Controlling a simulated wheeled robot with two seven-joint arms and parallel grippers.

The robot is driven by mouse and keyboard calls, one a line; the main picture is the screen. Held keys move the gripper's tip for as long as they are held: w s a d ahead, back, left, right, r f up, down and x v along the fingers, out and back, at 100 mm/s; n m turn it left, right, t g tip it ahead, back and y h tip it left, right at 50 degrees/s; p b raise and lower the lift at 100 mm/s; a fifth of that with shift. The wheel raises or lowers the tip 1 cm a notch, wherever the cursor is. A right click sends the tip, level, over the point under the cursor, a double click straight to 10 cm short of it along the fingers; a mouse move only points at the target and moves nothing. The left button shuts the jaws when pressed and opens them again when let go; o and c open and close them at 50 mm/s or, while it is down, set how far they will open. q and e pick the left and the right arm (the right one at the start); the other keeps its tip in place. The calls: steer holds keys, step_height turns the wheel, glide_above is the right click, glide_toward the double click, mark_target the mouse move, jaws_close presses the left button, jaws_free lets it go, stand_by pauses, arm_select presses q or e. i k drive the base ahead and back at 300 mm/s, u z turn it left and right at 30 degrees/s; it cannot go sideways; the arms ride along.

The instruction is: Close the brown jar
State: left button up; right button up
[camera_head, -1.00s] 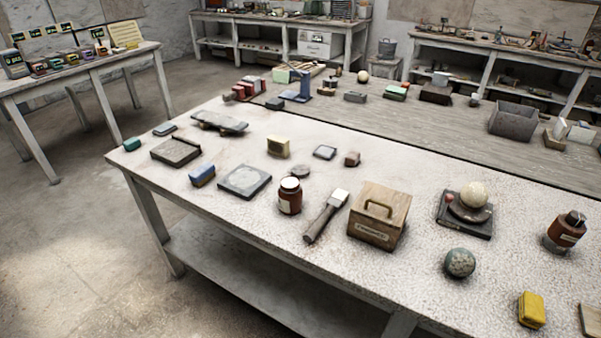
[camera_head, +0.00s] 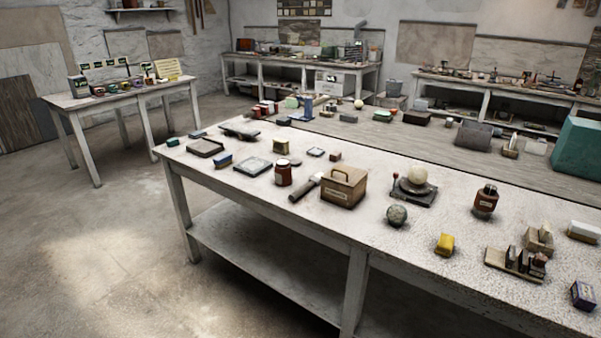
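A brown jar (camera_head: 283,174) with a pale label stands upright on the near half of the long speckled table (camera_head: 330,230). Its top looks white; I cannot tell whether that is its contents or a cover. A small flat grey disc (camera_head: 295,162) lies on the table just behind it, apart from it. A second brown bottle (camera_head: 485,201) with a dark cap stands further right. Neither of my grippers is in view.
Right of the jar lie a hammer-like tool (camera_head: 306,187) and a wooden box with a handle (camera_head: 344,187). Floor left of the table is clear.

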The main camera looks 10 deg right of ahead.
mark_target(283, 170)
steer(key=u, duration=0.3)
steer(key=i, duration=0.4)
steer(key=u, duration=0.8)
steer(key=i, duration=1.35)
steer(key=z, duration=0.95)
steer(key=i, duration=0.75)
steer(key=z, duration=0.75)
